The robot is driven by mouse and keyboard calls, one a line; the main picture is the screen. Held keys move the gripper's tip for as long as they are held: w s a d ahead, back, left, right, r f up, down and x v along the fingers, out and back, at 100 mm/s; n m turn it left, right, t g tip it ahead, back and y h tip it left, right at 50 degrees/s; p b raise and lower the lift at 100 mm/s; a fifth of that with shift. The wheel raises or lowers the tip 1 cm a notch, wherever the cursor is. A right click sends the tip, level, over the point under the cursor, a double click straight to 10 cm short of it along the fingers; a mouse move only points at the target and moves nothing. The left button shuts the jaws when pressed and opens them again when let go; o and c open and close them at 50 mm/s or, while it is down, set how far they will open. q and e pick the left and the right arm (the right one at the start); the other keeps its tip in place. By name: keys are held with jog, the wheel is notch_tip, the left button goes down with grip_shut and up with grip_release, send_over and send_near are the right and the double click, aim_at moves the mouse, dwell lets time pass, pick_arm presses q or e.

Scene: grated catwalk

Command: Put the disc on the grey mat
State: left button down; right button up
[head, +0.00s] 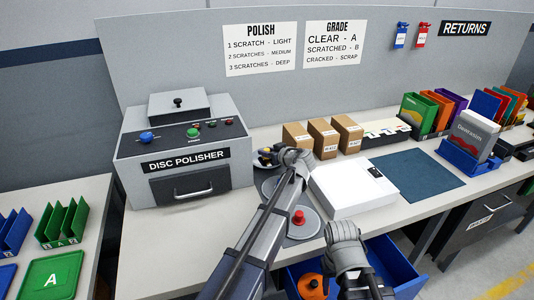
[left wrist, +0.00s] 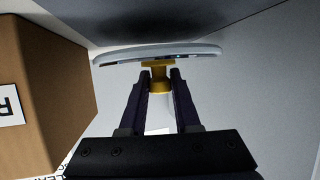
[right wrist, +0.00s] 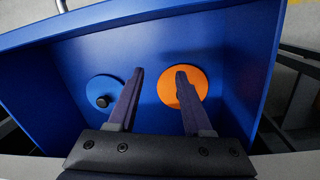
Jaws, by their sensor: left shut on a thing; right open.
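My left gripper (head: 270,156) is shut on the gold knob (left wrist: 160,82) of a pale disc (left wrist: 150,53), seen edge-on in the left wrist view. In the head view the gripper and arm hide most of the disc. A flat dark blue-grey mat (head: 411,176) lies on the bench, right of the white box, with nothing on it; no other plainly grey mat is clear. A grey disc with a red knob (head: 299,217) lies on the bench right of my left arm. My right gripper (head: 342,232) is open and empty above the blue bin (right wrist: 125,45).
The bin holds an orange disc (right wrist: 196,82) and a blue disc (right wrist: 103,91). The disc polisher (head: 188,160) stands left of the gripper. Cardboard boxes (head: 322,140) stand behind it, and the white box (head: 350,188) lies right. A blue tray (head: 468,160) borders the mat.

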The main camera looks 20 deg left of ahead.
pick_arm(q)
jog(key=shift+f+b, duration=0.45)
jog(key=shift+f, duration=0.1)
pick_arm(e)
jog(key=shift+f, duration=0.55)
pick_arm(q)
jog(key=c, duration=0.6)
grip_release()
jog(key=shift+r, duration=0.1)
jog(key=shift+r+p, duration=0.55)
jog(key=shift+p, duration=0.15)
jog(key=p+v, duration=0.4)
jog(key=v, duration=0.6)
jog(key=shift+s+d+r, duration=0.15)
jog(key=shift+s+r, duration=0.05)
jog(key=shift+r, duration=0.05)
jog(key=shift+s+d+r+p, duration=0.15)
jog(key=shift+s+d+p, duration=0.15)
jog(key=shift+s+d, duration=0.2)
pick_arm(e)
jog(key=shift+r, duration=2.95)
